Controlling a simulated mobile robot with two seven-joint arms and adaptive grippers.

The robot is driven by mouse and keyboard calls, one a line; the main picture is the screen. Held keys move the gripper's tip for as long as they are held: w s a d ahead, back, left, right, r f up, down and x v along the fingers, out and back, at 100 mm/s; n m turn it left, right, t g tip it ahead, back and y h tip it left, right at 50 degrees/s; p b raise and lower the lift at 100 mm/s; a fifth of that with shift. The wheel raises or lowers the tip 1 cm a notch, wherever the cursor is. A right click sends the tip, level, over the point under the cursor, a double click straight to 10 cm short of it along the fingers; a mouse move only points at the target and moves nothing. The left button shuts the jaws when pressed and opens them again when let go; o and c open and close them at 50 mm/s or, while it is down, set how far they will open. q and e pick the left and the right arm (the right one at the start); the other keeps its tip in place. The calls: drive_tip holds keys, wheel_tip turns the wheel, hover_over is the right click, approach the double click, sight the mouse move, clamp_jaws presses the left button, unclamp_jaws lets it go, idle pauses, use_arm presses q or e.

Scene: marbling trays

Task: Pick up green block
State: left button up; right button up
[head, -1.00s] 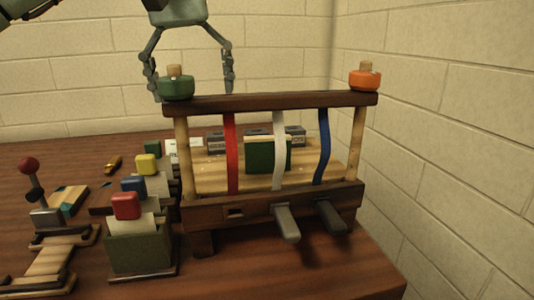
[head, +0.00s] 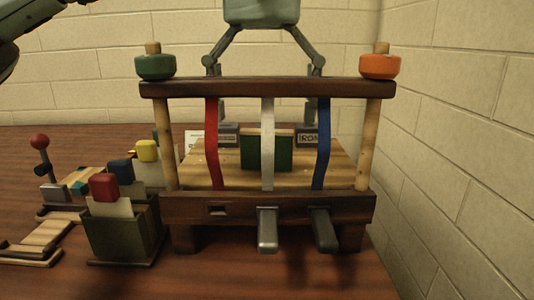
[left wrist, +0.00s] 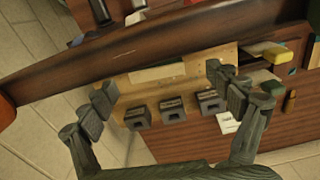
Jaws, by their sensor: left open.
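A green block (head: 284,151) with a pale wooden edge stands on a light wooden board (head: 210,167), inside a dark wooden frame (head: 265,90). A white strap (head: 267,130) hangs in front of it and hides its middle. My left gripper (head: 267,105) is open, pointing down behind the frame's top beam, above and behind the green block. In the left wrist view my left gripper (left wrist: 163,90) has its fingers wide apart with nothing between them. A pale rectangle there may be the block's top; I cannot tell. My right gripper is not in view.
A red strap (head: 212,140) and a blue strap (head: 323,140) hang either side. Green (head: 155,67) and orange (head: 380,67) knobs top the frame. Grey levers (head: 267,232) stick out in front. Several small dark blocks (left wrist: 172,110) line the board's back. A card box (head: 120,232) stands left.

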use_arm(q)
drive_tip(key=f, duration=0.5)
drive_tip(key=shift+d+f, duration=0.15)
drive_tip(key=shift+d, duration=0.05)
drive_tip(key=shift+c, duration=0.3)
drive_tip(key=c, duration=1.2)
drive_tip(key=shift+o, duration=0.2)
